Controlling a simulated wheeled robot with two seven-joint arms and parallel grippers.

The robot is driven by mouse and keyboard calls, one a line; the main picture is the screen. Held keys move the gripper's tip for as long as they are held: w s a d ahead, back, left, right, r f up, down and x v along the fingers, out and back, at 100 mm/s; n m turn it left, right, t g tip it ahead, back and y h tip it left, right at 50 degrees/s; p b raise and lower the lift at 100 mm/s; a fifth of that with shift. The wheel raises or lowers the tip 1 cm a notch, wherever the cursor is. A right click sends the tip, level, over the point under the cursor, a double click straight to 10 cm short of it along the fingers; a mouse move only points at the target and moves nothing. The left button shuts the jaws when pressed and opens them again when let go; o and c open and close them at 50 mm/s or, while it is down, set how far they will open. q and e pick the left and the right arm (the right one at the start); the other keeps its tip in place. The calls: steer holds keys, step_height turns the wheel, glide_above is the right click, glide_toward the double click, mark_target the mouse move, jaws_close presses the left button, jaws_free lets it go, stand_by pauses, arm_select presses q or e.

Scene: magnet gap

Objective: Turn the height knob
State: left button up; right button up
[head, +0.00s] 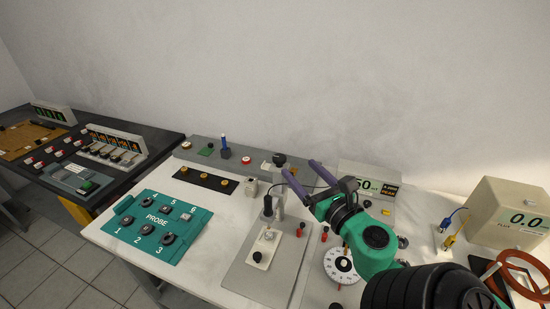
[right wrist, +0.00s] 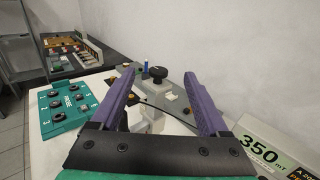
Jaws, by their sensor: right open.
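A black round knob (head: 279,159) tops the grey post of a stand (head: 278,205) on the white bench; I take it for the height knob. In the right wrist view the knob (right wrist: 158,73) appears between the fingertips and beyond them. My right gripper (head: 300,168) is open and empty, its two purple fingers pointing toward the knob from the right. The fingers look apart from the knob; the exact distance is hard to tell. My left gripper is not in view.
A green PROBE panel (head: 158,226) with several numbered probes lies at left. A white dial (head: 342,266) sits below my right arm. A meter box (head: 510,214) reading 0.0 stands at right. A display reading 350 (right wrist: 262,147) is right of the gripper. A dark side desk (head: 85,150) stands far left.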

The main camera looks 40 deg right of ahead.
mark_target(280, 157)
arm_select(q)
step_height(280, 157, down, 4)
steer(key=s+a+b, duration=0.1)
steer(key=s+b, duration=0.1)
arm_select(e)
steer(key=f+p+x, duration=0.1)
steer(key=x, duration=0.3)
steer(key=f+p+x, duration=0.1)
steer(key=p+x, duration=0.1)
steer(key=x, duration=0.3)
steer(key=f+p+x, duration=0.1)
steer(key=x, duration=0.3)
steer(key=shift+w+d+p, duration=0.1)
steer(key=shift+w+p, duration=0.2)
steer(key=shift+p, duration=0.05)
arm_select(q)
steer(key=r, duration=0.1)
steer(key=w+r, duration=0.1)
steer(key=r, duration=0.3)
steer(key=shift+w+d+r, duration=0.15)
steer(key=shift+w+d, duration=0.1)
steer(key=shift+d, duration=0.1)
arm_select(e)
steer(key=shift+w, duration=0.5)
steer(key=shift+f, duration=0.1)
jaws_close()
